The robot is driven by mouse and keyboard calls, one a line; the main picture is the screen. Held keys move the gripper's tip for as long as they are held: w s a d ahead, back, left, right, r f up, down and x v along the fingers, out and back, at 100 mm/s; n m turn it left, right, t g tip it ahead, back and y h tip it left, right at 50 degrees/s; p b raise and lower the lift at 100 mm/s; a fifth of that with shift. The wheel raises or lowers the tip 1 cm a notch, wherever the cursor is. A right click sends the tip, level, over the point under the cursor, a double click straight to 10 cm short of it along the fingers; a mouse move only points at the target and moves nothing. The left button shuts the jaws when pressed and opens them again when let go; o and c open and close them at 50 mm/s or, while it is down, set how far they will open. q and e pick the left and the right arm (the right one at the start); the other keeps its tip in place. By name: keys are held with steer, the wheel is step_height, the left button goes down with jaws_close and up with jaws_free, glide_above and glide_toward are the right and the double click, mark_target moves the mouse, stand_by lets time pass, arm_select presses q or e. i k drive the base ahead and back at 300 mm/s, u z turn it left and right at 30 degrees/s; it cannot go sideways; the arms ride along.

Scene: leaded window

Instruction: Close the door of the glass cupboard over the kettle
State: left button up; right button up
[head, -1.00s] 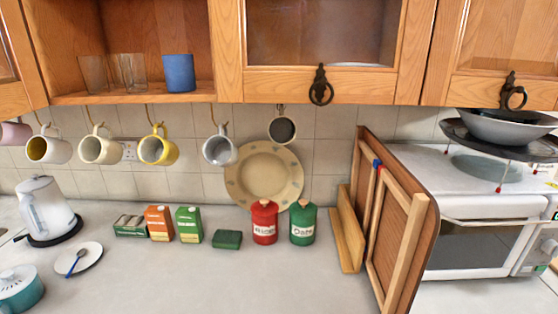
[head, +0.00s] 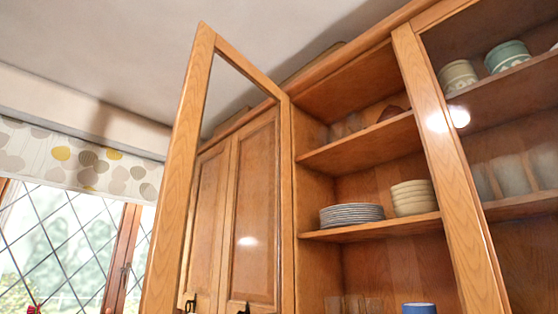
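The glass cupboard (head: 307,170) fills the right half of the head view, with wooden shelves behind its front. Its left door (head: 190,130) stands wide open, swung out toward me, a wooden frame around a clear pane. Its lower end and handle are out of view. The door at the right (head: 440,140) appears shut, with cups and glasses showing behind its pane. The kettle is not in view now; it stood on the worktop at the left in the earlier frame. Neither of my grippers is in view.
A stack of plates (head: 351,214) and a stack of bowls (head: 413,197) sit on a shelf inside. A blue cup (head: 419,308) shows at the bottom. Closed wooden cupboards (head: 232,205) lie beyond the open door. A leaded window (head: 60,245) with a patterned blind (head: 75,160) is at left.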

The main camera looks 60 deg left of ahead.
mark_target(162, 281)
steer(key=z, duration=2)
steer(key=k, duration=2.1)
steer(key=u, duration=2.55)
steer(key=i, duration=0.5)
steer(key=z, duration=0.1)
